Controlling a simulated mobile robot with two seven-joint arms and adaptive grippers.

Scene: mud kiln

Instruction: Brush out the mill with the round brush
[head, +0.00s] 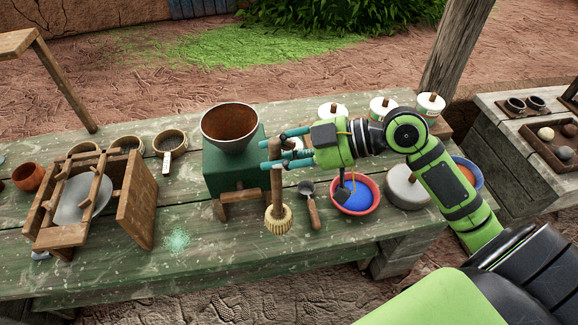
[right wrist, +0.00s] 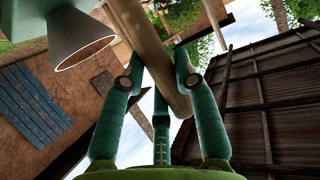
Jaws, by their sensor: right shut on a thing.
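The mill (head: 236,160) is a green box with a rusty brown funnel hopper (head: 229,127) on top, standing on the green table. Its grey-looking hopper shows at the upper left of the right wrist view (right wrist: 80,45). My right gripper (head: 274,155) is shut on the wooden handle of the round brush (head: 278,218). The brush hangs upright, pale bristles down, just right of the mill's front. I cannot tell whether the bristles touch the table. The handle also crosses between the fingers in the right wrist view (right wrist: 158,65). My left gripper is not in view.
A wooden rack with a grey plate (head: 85,198) stands left of the mill, with several sieves (head: 170,142) behind. A scoop (head: 311,205), a red bowl of blue powder (head: 357,196) and a grey stone (head: 405,188) lie to the right. White-lidded jars (head: 382,107) stand behind.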

